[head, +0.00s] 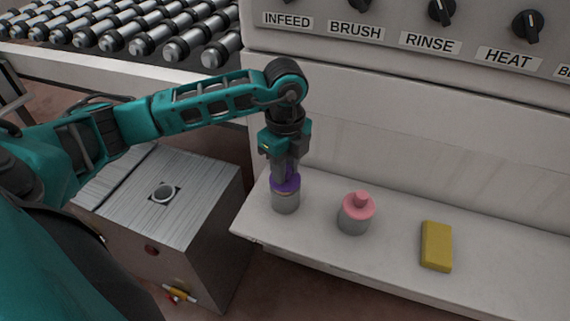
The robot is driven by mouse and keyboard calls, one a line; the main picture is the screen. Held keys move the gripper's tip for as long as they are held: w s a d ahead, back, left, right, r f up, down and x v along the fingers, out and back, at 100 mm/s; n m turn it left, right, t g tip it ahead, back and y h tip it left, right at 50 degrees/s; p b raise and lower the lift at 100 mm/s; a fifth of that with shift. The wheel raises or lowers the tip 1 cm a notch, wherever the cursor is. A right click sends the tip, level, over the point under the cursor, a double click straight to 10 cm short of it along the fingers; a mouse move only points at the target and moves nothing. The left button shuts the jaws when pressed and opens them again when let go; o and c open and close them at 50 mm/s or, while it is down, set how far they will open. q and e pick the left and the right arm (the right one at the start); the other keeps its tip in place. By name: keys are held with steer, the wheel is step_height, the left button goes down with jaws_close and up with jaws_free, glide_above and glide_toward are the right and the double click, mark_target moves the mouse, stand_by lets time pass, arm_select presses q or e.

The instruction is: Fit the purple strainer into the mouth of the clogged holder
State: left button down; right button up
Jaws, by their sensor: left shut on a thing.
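The purple strainer (286,201) has a purple top and a grey round body. It is upright at the left end of the white shelf. My left gripper (285,174) points down over it, shut on its purple top. The fingers hide part of the top, and I cannot tell whether the grey body touches the shelf. My right gripper is not in view.
A similar pink-topped piece (355,214) and a yellow block (436,246) stand on the white shelf (395,225), right of the strainer. The metal box (205,205) stands left of the shelf, with a gap between. The labelled machine panel (400,60) rises behind; rollers (120,30) lie back left.

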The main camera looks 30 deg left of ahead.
arm_select(q)
steer(key=shift+f+b, duration=0.45)
steer(key=shift+f, duration=0.35)
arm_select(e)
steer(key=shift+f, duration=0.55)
arm_select(q)
steer(key=c, duration=0.8)
jaws_free()
step_height(320, 180, up, 2)
step_height(320, 180, up, 11)
steer(key=shift+p, duration=0.9)
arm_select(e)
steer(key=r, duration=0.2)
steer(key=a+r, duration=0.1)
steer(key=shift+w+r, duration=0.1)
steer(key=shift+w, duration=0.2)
arm_select(q)
steer(key=shift+s, duration=0.1)
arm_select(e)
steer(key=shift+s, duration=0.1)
